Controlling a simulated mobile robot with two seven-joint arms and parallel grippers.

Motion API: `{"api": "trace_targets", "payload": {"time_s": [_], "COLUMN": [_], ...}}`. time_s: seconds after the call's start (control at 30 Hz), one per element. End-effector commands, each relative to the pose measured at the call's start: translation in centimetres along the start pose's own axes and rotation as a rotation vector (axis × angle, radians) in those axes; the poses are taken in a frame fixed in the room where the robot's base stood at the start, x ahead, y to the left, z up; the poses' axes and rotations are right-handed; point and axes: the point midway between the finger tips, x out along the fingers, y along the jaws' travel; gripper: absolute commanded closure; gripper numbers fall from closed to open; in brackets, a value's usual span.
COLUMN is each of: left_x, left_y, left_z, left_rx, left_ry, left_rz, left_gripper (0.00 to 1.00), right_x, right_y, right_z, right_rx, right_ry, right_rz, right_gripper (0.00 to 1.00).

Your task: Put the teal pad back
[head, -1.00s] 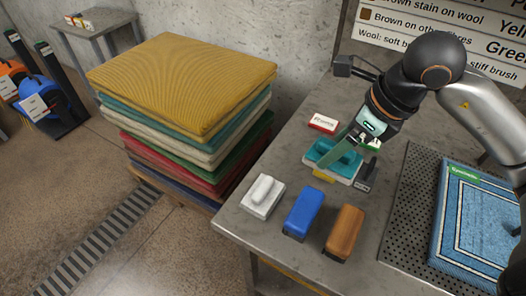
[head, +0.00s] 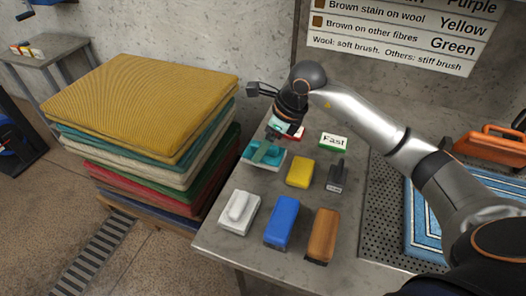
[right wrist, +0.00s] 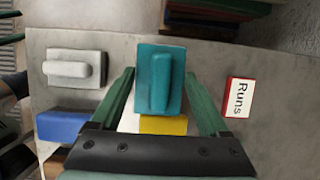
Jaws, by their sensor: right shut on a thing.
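The teal pad (head: 274,159) has a raised handle and a pale underside. It is at the left side of the steel table, left of the yellow block and behind the white pad. My right gripper (head: 266,149) is shut on it from above. In the right wrist view the teal pad (right wrist: 160,82) lies between the two green fingers (right wrist: 161,98). Whether its underside touches the table I cannot tell. My left gripper is not in view.
A white pad (head: 239,213), blue block (head: 281,222), brown block (head: 322,236), yellow block (head: 300,172) and dark brush (head: 337,177) stand nearby. Behind are the red-edged "Runs" card (right wrist: 238,97) and green-edged "Fast" card (head: 333,142). The rug stack (head: 140,100) is close on the left.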

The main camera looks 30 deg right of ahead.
Motion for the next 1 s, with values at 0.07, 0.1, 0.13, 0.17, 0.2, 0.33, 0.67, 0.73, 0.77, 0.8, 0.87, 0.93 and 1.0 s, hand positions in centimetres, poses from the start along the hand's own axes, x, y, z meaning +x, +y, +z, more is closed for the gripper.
{"api": "trace_targets", "payload": {"time_s": [0.07, 0.1, 0.13, 0.17, 0.2, 0.33, 0.67, 0.73, 0.77, 0.8, 0.87, 0.93, 1.0], "left_x": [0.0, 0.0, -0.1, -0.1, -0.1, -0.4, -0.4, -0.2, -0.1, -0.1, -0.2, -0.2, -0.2], "left_y": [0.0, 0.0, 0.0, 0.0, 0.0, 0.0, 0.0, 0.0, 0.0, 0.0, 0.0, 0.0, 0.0], "left_z": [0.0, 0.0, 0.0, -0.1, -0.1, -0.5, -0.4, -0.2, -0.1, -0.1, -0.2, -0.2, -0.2], "left_rx": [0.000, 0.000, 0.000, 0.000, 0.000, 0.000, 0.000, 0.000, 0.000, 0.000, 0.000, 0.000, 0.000], "left_ry": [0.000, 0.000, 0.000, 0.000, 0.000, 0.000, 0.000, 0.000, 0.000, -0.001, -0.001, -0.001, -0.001], "left_rz": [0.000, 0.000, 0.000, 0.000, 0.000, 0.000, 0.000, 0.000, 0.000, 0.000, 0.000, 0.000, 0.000], "left_gripper": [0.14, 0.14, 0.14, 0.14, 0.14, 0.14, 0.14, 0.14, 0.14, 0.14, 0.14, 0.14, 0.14], "right_x": [0.5, 0.7, 0.9, 1.1, 1.5, 3.2, 4.1, 4.4, 4.5, 4.5, 4.4, 4.4, 4.4], "right_y": [-0.2, -0.3, -0.4, -0.5, -0.7, -0.6, -0.7, -0.7, -0.7, -0.7, -0.7, -0.6, -0.6], "right_z": [0.1, 0.1, 0.1, 0.1, 0.1, -0.7, -1.1, -1.2, -1.2, -1.2, -1.2, -1.2, -1.2], "right_rx": [0.001, 0.000, 0.000, 0.000, 0.001, 0.001, -0.001, -0.001, -0.001, 0.000, 0.000, 0.000, 0.000], "right_ry": [0.000, 0.000, 0.001, 0.001, 0.002, 0.003, 0.000, 0.000, 0.000, 0.000, 0.000, 0.001, 0.001], "right_rz": [0.000, 0.001, 0.001, 0.002, 0.002, 0.003, -0.001, -0.001, -0.001, -0.001, 0.000, 0.000, 0.000], "right_gripper": [0.87, 0.87, 0.87, 0.87, 0.87, 0.87, 0.87, 0.87, 0.87, 0.20, 0.13, 0.06, 0.00]}}
